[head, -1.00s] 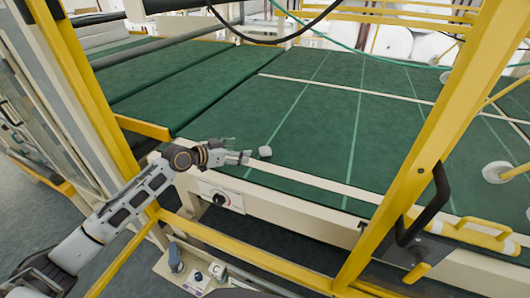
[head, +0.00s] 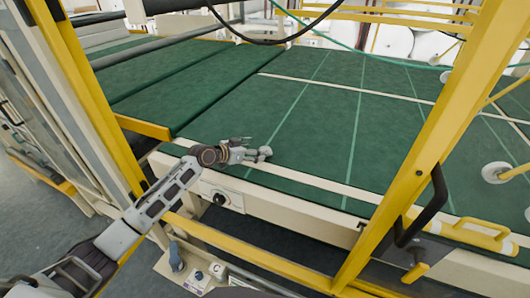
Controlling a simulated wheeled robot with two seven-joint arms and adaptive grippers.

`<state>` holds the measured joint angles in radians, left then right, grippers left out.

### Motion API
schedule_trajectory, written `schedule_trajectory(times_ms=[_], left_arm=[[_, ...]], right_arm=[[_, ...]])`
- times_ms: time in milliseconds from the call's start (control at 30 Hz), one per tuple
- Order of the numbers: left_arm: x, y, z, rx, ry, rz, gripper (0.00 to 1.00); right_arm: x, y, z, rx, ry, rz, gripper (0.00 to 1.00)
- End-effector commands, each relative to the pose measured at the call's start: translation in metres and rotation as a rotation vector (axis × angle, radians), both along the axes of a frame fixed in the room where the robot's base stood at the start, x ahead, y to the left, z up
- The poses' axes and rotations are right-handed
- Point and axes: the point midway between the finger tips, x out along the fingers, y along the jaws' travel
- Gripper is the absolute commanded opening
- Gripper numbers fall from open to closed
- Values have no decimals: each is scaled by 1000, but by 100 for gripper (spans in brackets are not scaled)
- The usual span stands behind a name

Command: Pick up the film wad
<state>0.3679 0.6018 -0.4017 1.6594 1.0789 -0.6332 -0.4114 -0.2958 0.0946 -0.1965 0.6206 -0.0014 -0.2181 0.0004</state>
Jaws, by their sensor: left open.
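The film wad (head: 265,151) is a small whitish lump on the green table surface (head: 310,120), near its front edge. My left gripper (head: 257,152) reaches in from the left over the front edge. Its fingers are open and at the wad, with the wad showing at their tips. I cannot tell whether the fingers touch it. My right gripper is not in view.
A yellow post (head: 420,150) slants up on the right, with a black handle (head: 437,205) on it. Another yellow post (head: 85,100) stands on the left. A yellow rail (head: 240,248) runs below the table's cream front edge. The table behind the wad is clear.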

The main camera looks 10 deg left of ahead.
Motion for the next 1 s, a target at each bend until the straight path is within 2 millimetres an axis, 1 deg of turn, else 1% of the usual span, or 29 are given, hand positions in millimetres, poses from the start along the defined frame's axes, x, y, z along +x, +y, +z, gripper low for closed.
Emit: schedule_trajectory(times_ms=[167,567,833,1000], left_arm=[[4,-3,-2,1,-1,0,74],[5,-5,-2,-1,-1,0,74],[16,-19,-8,-3,0,0,74],[26,-28,-13,-1,0,0,74]], right_arm=[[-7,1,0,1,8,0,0],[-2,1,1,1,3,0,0],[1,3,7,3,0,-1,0],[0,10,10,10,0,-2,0]])
